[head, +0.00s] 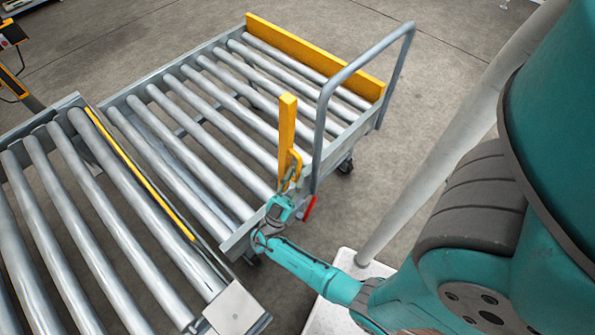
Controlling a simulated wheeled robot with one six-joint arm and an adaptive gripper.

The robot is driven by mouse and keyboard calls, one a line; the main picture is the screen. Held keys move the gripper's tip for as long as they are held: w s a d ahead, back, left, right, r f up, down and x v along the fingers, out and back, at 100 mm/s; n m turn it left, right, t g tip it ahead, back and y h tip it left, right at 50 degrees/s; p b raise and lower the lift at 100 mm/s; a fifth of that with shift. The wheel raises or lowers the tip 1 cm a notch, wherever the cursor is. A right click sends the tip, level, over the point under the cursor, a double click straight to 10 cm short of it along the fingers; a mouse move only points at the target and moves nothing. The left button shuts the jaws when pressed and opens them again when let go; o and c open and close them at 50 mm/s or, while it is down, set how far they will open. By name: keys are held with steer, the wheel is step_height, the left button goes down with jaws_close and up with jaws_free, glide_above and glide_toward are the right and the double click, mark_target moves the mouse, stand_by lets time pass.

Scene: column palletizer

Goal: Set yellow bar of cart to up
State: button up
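The cart (226,243) is a grey frame with steel rollers and a grey tube handle (349,73) on its right. A yellow bar (287,128) stands upright at the cart's near side, just left of the handle, with a small yellow grip loop (296,163) at its lower part. My gripper (290,184) is right at the bottom of this loop, touching or very close to it. The fingers are small and overlap the loop, so whether they are closed on it is unclear. The bar's lower end is hidden behind my gripper.
A roller conveyor (78,235) with a thin yellow strip (140,172) along its edge adjoins the cart's left end. A yellow board (313,54) lines the cart's far end. A red pedal-like part (308,208) sits beside my gripper. Clear floor lies behind the cart.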

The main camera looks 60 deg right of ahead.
steer(key=shift+v, duration=2.65)
steer(key=shift+s, duration=0.15)
